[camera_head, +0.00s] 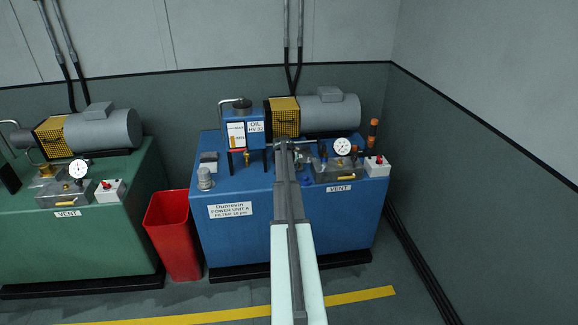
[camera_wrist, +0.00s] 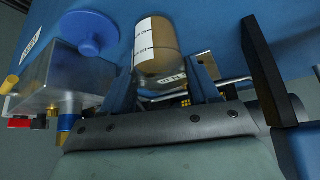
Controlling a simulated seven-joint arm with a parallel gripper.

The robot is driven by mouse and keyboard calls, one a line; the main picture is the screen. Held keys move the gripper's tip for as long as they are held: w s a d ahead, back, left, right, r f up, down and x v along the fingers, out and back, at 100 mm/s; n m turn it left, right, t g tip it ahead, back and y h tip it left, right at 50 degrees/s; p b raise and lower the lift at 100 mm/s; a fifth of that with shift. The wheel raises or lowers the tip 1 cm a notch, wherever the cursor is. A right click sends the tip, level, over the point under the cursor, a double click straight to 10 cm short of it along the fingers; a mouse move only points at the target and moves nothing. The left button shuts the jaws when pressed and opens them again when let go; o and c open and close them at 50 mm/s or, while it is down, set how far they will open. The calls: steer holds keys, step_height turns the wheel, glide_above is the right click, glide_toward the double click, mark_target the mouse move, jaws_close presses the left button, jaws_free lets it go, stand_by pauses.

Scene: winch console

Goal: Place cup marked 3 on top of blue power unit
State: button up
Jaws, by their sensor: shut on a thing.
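The blue power unit (camera_head: 350,222) stands at centre right in the head view, and its blue surface (camera_wrist: 235,25) fills the top of the wrist view. My gripper (camera_wrist: 163,66) is shut on a small cylindrical cup (camera_wrist: 166,38) with a white and a tan-brown part. Some dark marks show on its white part, but I cannot read a 3. In the head view my arm reaches over the unit's top, and my gripper (camera_head: 283,145) is close to the oil reservoir. The cup is not clearly visible there. I cannot tell whether it touches the unit.
Around my gripper are the oil reservoir (camera_head: 256,133), the motor (camera_head: 330,113), a pressure gauge (camera_head: 342,146) and a white switch box (camera_head: 377,167). A blue round cap (camera_wrist: 90,33) is close by. A red bin (camera_head: 174,235) and green unit (camera_head: 85,245) stand left.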

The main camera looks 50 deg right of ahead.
steer(key=shift+f, duration=0.15)
steer(key=o, duration=1.2)
steer(key=shift+r, duration=0.25)
steer(key=v, duration=1.2)
